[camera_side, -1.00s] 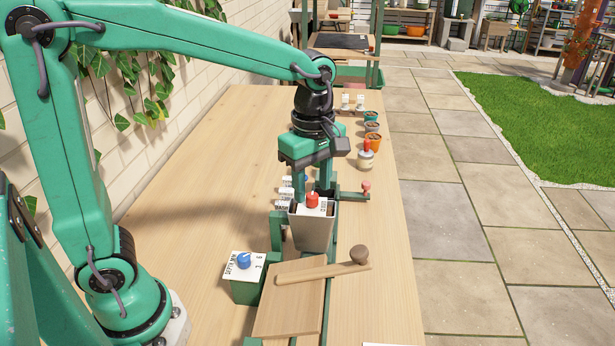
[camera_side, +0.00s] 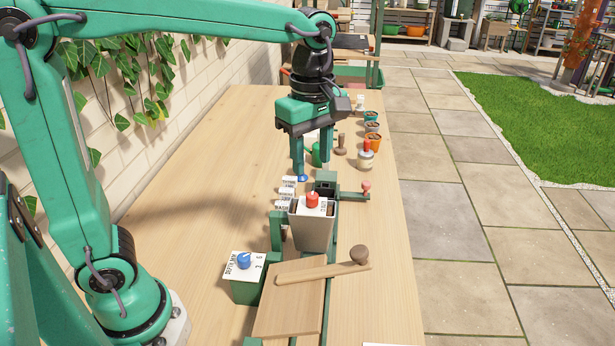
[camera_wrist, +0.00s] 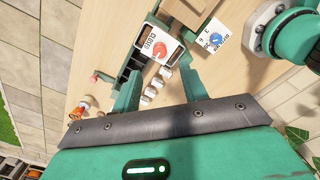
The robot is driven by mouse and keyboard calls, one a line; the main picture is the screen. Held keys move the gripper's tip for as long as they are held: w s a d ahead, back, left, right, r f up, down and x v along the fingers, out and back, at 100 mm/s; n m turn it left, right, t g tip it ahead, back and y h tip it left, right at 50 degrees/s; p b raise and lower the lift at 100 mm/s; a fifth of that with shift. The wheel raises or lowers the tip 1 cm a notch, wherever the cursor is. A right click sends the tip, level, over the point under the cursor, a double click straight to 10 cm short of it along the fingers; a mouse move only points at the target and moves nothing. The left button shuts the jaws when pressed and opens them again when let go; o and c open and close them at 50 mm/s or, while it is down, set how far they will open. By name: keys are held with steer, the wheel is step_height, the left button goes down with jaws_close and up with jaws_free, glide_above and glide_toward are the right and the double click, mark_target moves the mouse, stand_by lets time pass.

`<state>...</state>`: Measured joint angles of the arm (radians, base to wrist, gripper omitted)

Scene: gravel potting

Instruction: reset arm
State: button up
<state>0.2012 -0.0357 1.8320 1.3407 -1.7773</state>
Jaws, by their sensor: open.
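My gripper (camera_side: 313,165) is open and empty, raised above the far half of the wooden table (camera_side: 205,190). Its two fingers point down, behind and above a grey hopper (camera_side: 313,232) with a red knob (camera_side: 312,200) on its top plate. Several small white labelled blocks (camera_side: 287,193) stand beside the hopper, below the gripper.
A green box with a blue knob (camera_side: 244,262) stands front left. The table's left side is clear.

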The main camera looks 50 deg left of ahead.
steer(key=shift+s+a+r+m, duration=0.1)
steer(key=shift+s+a+m, duration=0.15)
steer(key=shift+s+m, duration=0.15)
steer(key=s+a+f+m+t, duration=0.1)
steer(key=s+a+m+t, duration=0.1)
steer(key=s+m, duration=0.4)
steer(key=s+a+f+m+t, duration=0.2)
steer(key=s+a+m+t, duration=0.1)
steer(key=m, duration=0.8)
steer(key=s+a, duration=0.1)
steer(key=s, duration=0.1)
steer(key=shift+s+a+f+t, duration=0.25)
steer(key=shift+s+a+t, duration=0.05)
steer(key=shift+s, duration=0.05)
